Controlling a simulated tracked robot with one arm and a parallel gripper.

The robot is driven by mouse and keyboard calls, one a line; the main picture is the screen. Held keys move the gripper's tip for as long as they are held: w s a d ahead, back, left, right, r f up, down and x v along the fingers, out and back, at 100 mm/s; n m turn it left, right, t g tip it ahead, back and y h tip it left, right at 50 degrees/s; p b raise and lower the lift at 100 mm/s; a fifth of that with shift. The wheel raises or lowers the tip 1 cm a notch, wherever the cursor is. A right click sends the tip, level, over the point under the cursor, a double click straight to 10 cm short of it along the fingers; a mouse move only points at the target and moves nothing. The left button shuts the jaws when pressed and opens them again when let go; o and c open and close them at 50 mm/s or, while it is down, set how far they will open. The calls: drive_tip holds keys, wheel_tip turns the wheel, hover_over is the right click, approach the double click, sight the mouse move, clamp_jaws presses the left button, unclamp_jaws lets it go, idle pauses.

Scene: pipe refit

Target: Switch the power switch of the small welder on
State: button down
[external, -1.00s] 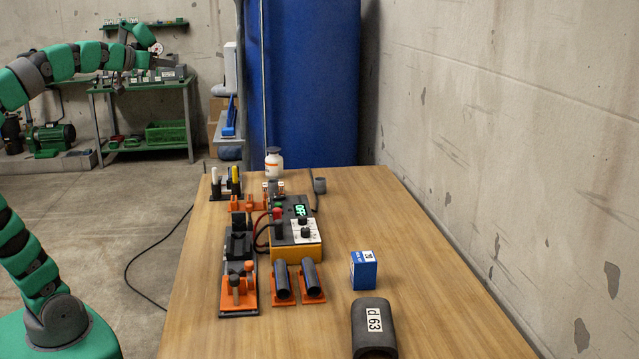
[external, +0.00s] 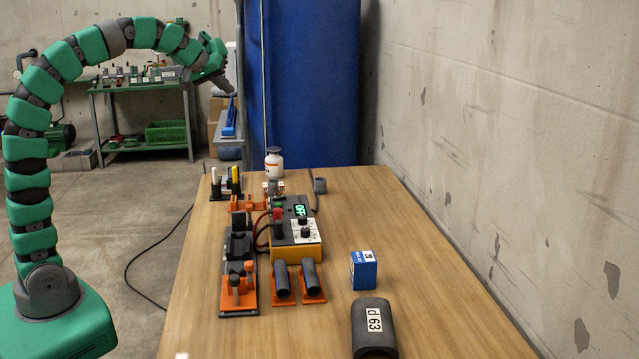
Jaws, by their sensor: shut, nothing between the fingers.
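The small welder (external: 295,235) is a yellow and dark box on the wooden table. Its green display reads "OFF". A red part and a green part show on its left side; I cannot tell for sure which one is the power switch. My gripper (external: 231,90) is shut and empty, high in the air above the far left end of the table, pointing down and to the right. It is well apart from the welder and touches nothing.
The table (external: 420,290) also holds a clamp rig (external: 238,265), pipe pieces on orange stands (external: 313,280), a blue box (external: 363,270), a large dark sleeve (external: 373,328) and a white bottle (external: 273,163). A wall (external: 500,150) stands along the right.

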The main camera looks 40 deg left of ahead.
drive_tip(key=w+d+f+n+g+p, duration=0.3)
drive_tip(key=w+d+f+g+p, duration=0.15)
drive_tip(key=d+f+p, duration=0.35)
drive_tip(key=n+g+p, duration=0.2)
drive_tip(key=g+p, duration=0.1)
hover_over(282, 196)
drive_tip(key=s+a, duration=0.1)
drive_tip(key=a, duration=0.1)
wheel_tip(282, 196, down, 7)
drive_tip(key=shift+s+d, duration=0.15)
drive_tip(key=shift+d, duration=0.05)
drive_tip(key=shift+r, duration=0.1)
drive_tip(key=f, duration=0.4)
drive_tip(key=w+d+f+b, duration=0.1)
drive_tip(key=f, duration=0.8)
drive_tip(key=shift+w+d+f+b, duration=0.2)
drive_tip(key=shift+w+f+b, duration=0.1)
drive_tip(key=shift+f, duration=0.1)
